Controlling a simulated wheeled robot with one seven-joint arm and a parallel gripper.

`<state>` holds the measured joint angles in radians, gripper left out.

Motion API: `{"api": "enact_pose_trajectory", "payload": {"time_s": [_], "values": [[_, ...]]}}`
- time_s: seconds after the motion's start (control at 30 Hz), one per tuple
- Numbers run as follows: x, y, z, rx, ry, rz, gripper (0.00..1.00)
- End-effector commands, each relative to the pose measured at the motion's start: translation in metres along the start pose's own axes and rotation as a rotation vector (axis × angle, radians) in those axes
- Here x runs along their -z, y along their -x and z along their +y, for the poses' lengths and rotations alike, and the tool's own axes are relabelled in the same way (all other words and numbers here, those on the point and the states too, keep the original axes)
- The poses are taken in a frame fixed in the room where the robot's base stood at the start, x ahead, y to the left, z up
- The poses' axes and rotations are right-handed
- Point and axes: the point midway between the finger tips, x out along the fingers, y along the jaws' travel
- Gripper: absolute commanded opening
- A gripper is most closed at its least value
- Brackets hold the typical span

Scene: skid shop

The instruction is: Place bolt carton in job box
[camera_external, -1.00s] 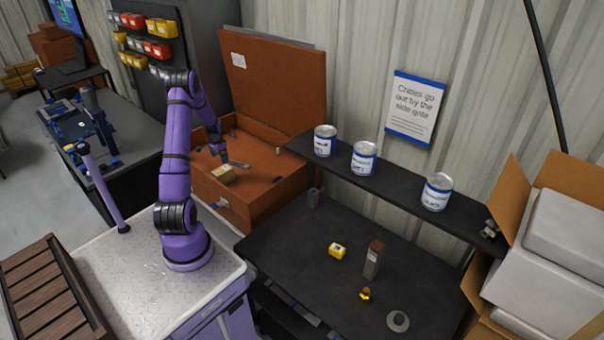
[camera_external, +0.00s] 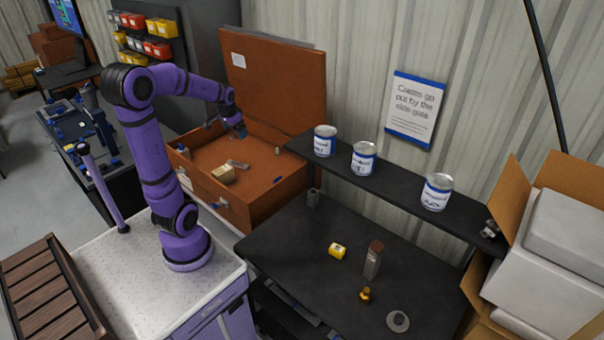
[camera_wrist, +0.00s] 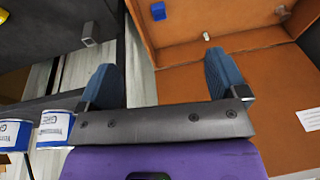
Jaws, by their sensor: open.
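The bolt carton, a small tan box (camera_external: 223,174), sits on the floor of the job box (camera_external: 262,205), near its front left. The job box is a large orange-brown chest with its lid raised against the wall. My gripper (camera_external: 239,131) is above the back part of the job box, apart from the carton. In the wrist view my gripper (camera_wrist: 158,65) is open, its blue-tipped fingers wide apart with nothing between them. The job box interior (camera_wrist: 185,75) shows there behind and right of the fingers. I cannot make out the carton in that view.
Inside the job box lie a grey piece (camera_external: 238,164) and small blue items. Several cans stand on the shelf (camera_external: 400,189). An open cardboard box (camera_external: 530,250) is at right.

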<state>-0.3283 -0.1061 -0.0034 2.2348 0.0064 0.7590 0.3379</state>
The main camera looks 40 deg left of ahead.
Motion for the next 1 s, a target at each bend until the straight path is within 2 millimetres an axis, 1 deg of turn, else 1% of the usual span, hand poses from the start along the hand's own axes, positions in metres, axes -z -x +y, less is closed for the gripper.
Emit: {"api": "enact_pose_trajectory", "payload": {"time_s": [0.03,0.2,0.3,0.43,0.6,0.7,0.83,1.0], "values": [[-0.009,0.015,0.014,0.0,-0.004,0.021,0.91],[-0.043,0.053,0.052,-0.008,0.004,0.076,0.91],[-0.066,0.071,0.072,-0.017,0.008,0.109,0.91],[-0.099,0.089,0.095,-0.034,0.015,0.15,0.91],[-0.138,0.102,0.115,-0.058,0.024,0.195,0.91],[-0.154,0.105,0.121,-0.069,0.029,0.211,0.91],[-0.165,0.107,0.126,-0.078,0.033,0.221,0.91],[-0.168,0.107,0.126,-0.08,0.035,0.223,0.91]]}}
